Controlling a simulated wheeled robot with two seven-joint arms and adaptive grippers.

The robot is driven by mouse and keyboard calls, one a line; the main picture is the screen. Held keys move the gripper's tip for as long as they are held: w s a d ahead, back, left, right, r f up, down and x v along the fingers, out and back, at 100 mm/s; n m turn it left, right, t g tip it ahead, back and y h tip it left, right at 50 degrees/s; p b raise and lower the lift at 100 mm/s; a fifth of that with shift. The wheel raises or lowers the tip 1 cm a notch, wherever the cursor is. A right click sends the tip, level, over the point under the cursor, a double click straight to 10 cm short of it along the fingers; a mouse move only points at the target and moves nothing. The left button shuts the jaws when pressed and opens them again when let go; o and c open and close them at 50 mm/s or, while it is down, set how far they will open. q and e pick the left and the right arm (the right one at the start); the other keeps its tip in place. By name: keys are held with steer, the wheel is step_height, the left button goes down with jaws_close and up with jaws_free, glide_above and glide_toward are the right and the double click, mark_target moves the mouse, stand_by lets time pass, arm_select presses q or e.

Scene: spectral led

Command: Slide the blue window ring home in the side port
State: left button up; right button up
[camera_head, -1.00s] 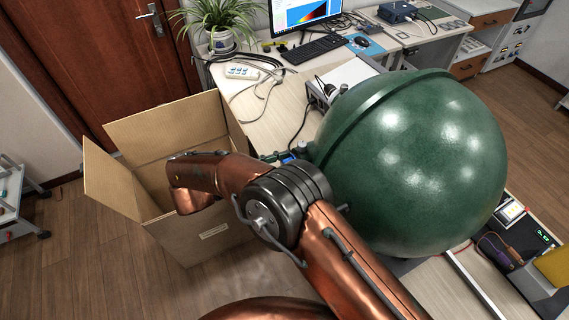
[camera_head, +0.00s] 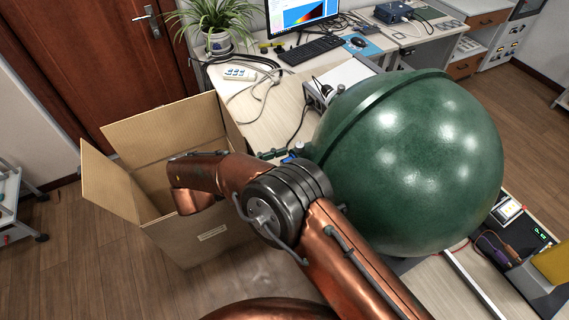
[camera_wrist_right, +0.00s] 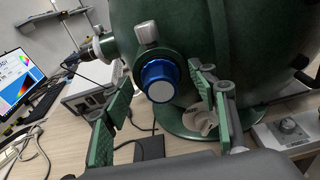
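The blue window ring (camera_wrist_right: 158,79) has a pale round face and sits at the side port of the green sphere (camera_wrist_right: 185,45). In the right wrist view its blue side stands out from the sphere; how deep it sits I cannot tell. My right gripper (camera_wrist_right: 160,90) is open, with one green finger left of the ring and one right of it. Neither finger visibly touches the ring. In the head view the sphere (camera_head: 415,160) stands on the table and a small blue part (camera_head: 291,158) shows at its left side. My left gripper is not in view.
An open cardboard box (camera_head: 205,240) stands on the floor left of the table, behind my copper arm. A grey instrument box (camera_wrist_right: 92,90) is left of the sphere, and a fitting with a cable joins the sphere there. A small knob (camera_wrist_right: 147,32) sits above the ring.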

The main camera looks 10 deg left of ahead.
steer(key=v, duration=0.7)
steer(key=shift+s+a, duration=0.15)
steer(key=shift+a, duration=0.1)
stand_by(0.6)
